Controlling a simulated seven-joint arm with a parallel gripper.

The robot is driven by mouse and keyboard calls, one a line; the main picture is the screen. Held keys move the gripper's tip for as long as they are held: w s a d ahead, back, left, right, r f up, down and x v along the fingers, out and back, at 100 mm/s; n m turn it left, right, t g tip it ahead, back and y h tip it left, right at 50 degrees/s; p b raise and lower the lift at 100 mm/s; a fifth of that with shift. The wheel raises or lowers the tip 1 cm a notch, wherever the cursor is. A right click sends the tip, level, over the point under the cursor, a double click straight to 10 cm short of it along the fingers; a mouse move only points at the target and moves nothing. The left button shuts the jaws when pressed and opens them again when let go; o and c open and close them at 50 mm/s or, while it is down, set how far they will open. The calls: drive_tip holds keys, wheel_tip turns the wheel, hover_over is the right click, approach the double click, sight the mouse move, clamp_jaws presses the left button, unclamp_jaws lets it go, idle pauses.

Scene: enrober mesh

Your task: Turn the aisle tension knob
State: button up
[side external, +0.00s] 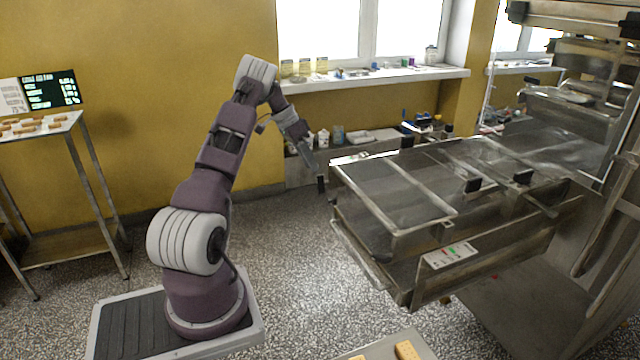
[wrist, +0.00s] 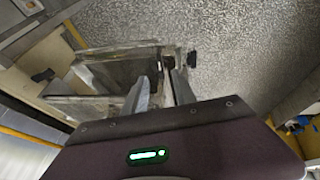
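The steel enrober (side external: 400,190) stands at the right in the side external view, its flat mesh bed towards my arm. Another dark knob (side external: 382,256) is lower on the front, and black blocks (side external: 472,185) stand on top. I cannot tell for sure which is the aisle tension knob. My gripper (side external: 308,160) points down just above and left of the corner knob, apart from it. In the wrist view my gripper's fingers (wrist: 163,80) are apart, with nothing clearly between them; a dark knob (wrist: 192,59) shows beyond the right fingertip.
A control panel (side external: 449,255) is on the enrober's front. A windowsill (side external: 375,77) with jars is behind. A rack (side external: 65,135) with biscuits stands at the left. A tray (side external: 385,348) with biscuits is at the bottom. The speckled floor between my base and the enrober is clear.

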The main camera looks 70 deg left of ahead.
sight(317, 176)
drive_tip(key=x, duration=0.8)
drive_tip(key=shift+s, duration=0.15)
drive_tip(key=shift+c, duration=0.4)
clamp_jaws()
